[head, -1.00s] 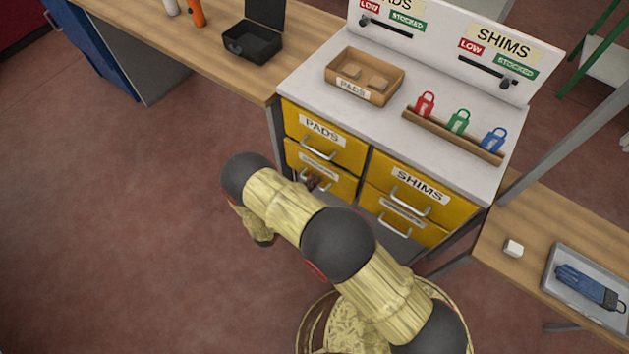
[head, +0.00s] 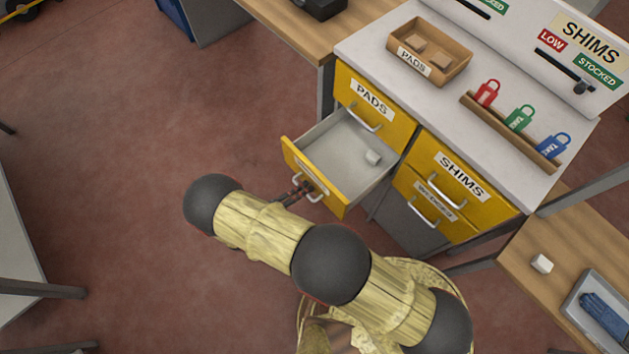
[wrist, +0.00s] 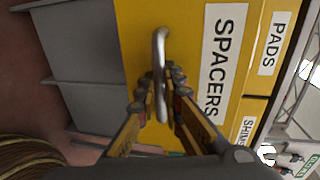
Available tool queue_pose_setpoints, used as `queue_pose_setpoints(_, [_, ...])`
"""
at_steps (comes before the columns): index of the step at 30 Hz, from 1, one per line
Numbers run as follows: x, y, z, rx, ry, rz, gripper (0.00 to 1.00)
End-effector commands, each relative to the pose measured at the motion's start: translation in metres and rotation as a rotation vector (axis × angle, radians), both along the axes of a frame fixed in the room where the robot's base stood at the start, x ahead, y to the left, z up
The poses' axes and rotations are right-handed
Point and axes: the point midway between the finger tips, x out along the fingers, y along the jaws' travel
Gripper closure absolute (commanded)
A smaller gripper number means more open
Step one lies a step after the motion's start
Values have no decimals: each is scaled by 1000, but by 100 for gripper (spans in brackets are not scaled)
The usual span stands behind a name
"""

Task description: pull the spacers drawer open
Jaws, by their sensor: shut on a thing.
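The spacers drawer (head: 318,173) is the yellow lower left drawer of the cabinet. My gripper (wrist: 159,95) is shut on this handle, one finger on each side. In the head view my gripper (head: 300,192) shows small at the drawer front, partly hidden by my arm.
The PADS drawer (head: 373,105) above, the SHIMS drawer (head: 450,182) and the drawer below it (head: 430,208) are shut. The white cabinet top holds a tray (head: 430,50) and red, green and blue tags. Open floor (head: 130,180) lies to the left.

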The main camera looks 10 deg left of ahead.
Motion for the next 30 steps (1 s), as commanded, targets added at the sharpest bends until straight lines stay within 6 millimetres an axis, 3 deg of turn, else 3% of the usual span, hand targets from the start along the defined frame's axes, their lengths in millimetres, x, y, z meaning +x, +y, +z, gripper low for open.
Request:
queue_pose_setpoints(6, [-12, 9, -1, 2, 2, 0, 100])
queue_pose_setpoints(18, [-13, 11, -1, 2, 2, 1, 100])
queue_pose_setpoints(19, [-13, 11, -1, 2, 2, 1, 91])
queue_pose_setpoints(30, [-13, 10, 0, 1, 1, 0, 73])
